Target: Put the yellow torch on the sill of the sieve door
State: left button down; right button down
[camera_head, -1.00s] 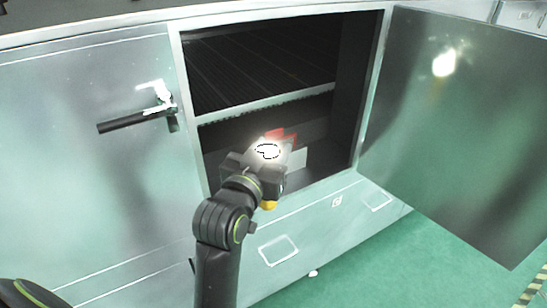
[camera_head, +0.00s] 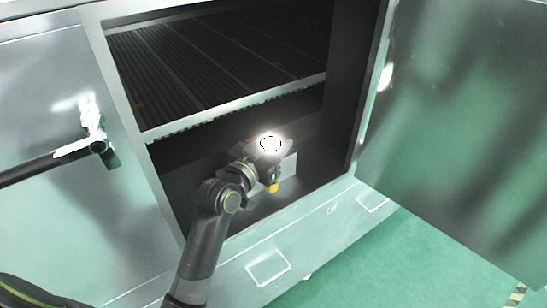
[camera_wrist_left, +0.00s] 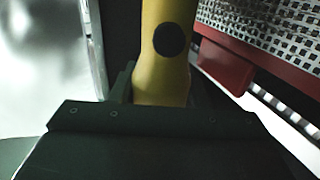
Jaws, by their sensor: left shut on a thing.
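My left gripper (camera_head: 272,182) is inside the lower part of the sieve cabinet's opening, above its floor. It is shut on the yellow torch (camera_head: 272,188), whose yellow end shows just below the gripper. In the left wrist view the yellow torch (camera_wrist_left: 163,75) stands up from between the jaws, with a dark round spot on its side. The sill (camera_head: 312,206) runs along the lower front edge of the opening. The sieve door (camera_head: 460,130) stands open on the right. The torch's far end is out of the picture. My right gripper is not in view.
A dark ribbed sieve deck (camera_head: 215,65) lies above, its pale front rail (camera_head: 235,108) over my gripper. In the left wrist view a red part (camera_wrist_left: 226,67) and a perforated metal plate (camera_wrist_left: 275,28) are close right of the torch. A closed left panel (camera_head: 50,150) has a black handle.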

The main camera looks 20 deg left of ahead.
pick_arm(q)
notch_tip(320, 180, down, 3)
jog(key=shift+r, duration=0.1)
jog(key=shift+f, duration=0.25)
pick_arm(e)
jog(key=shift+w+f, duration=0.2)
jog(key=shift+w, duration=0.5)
pick_arm(q)
jog(key=shift+f+b, duration=0.15)
jog(key=shift+b, duration=0.15)
jog(key=c, duration=1.1)
grip_release()
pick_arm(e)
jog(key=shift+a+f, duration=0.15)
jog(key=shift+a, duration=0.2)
